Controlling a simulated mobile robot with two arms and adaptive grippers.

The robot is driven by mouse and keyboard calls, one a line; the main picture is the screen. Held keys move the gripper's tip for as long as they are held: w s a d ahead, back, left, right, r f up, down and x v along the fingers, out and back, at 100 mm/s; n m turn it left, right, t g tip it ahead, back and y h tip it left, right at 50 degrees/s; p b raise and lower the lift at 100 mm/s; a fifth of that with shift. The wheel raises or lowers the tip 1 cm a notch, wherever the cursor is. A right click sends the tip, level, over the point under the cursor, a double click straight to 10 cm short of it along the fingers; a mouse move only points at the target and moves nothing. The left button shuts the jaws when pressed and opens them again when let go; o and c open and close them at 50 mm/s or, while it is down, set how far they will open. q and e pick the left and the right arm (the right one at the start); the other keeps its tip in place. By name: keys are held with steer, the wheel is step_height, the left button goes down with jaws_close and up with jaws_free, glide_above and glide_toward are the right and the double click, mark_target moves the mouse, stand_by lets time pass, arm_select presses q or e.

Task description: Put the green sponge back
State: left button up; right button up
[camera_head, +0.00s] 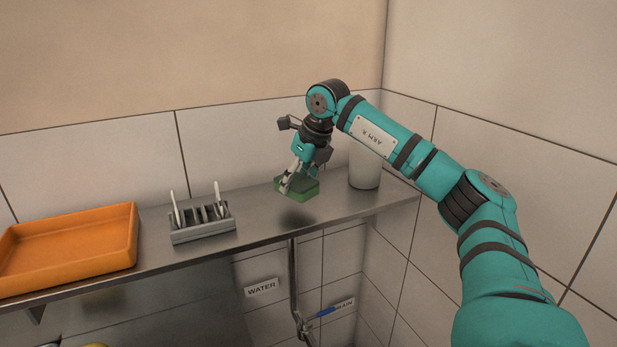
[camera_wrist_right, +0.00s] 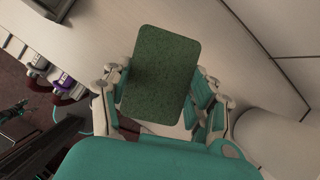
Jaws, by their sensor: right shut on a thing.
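The green sponge (camera_head: 305,188) is a flat block held above the steel shelf (camera_head: 255,222) in the head view, with a dark shadow on the shelf below it. My right gripper (camera_head: 291,178) is shut on the sponge from above. In the right wrist view the sponge (camera_wrist_right: 161,75) sits between the two fingers of the right gripper (camera_wrist_right: 165,108), its broad dark green face toward the camera. My left gripper is in neither view.
A white cylindrical container (camera_head: 364,168) stands on the shelf right of the sponge, partly behind my arm. A grey slotted rack (camera_head: 203,232) and an orange tray (camera_head: 68,249) stand to the left. Shelf between rack and sponge is bare. A pipe with a blue-handled valve (camera_head: 322,313) runs below.

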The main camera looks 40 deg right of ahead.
mark_target(309, 184)
steer(key=d, duration=0.1)
steer(key=w+d, duration=0.1)
steer(key=d, duration=0.1)
steer(key=shift+w+f+p, duration=0.1)
steer(key=shift+f+p, duration=0.05)
steer(key=shift+p, duration=0.25)
steer(key=shift+d+p, duration=0.3)
steer(key=shift+d, duration=0.3)
step_height(309, 184, down, 3)
steer(key=shift+d+f+p, duration=0.15)
steer(key=shift+p, duration=0.7)
steer(key=shift+f, duration=0.45)
steer(key=o, duration=0.8)
steer(key=shift+r, duration=0.1)
steer(key=shift+c, duration=0.2)
steer(key=shift+o, duration=1)
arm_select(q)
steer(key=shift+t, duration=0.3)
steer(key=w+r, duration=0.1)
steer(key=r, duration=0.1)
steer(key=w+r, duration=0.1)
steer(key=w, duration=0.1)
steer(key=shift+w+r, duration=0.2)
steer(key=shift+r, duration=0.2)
arm_select(e)
steer(key=shift+o, duration=0.3)
